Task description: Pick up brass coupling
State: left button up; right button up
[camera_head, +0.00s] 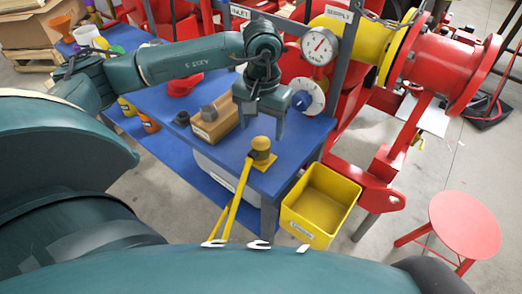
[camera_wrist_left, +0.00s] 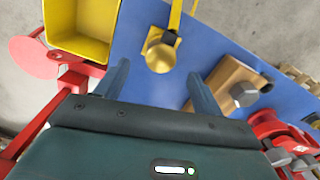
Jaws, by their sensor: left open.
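My left gripper (camera_head: 262,125) is open and points down above the front part of the blue table (camera_head: 298,150). In the left wrist view its two fingers (camera_wrist_left: 158,72) are apart with nothing between them. A brass-yellow rounded fitting (camera_head: 262,147) stands on a yellow square plate near the table's front corner, with a long yellow lever beside it. It also shows in the left wrist view (camera_wrist_left: 160,58), beyond the fingertips. I cannot tell whether this fitting is the brass coupling; no other piece clearly looks like one. My right gripper is not in view.
A tan block with grey metal fittings (camera_head: 214,122) sits left of the gripper. A gauge (camera_head: 319,46) and red and yellow piping (camera_head: 440,70) stand close behind to the right. A yellow bin (camera_head: 320,205) and red stool (camera_head: 465,225) are right of the table.

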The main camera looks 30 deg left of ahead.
aim_at(261, 142)
pick_arm(q)
notch_tip(261, 142, down, 8)
jog(key=shift+a+r+p, duration=0.1)
jog(key=shift+r+p, duration=0.1)
jog(key=shift+p, duration=0.6)
jog(key=c, duration=1.2)
jog(key=shift+r, duration=0.1)
notch_tip(261, 142, up, 10)
jog(key=shift+b, duration=0.75)
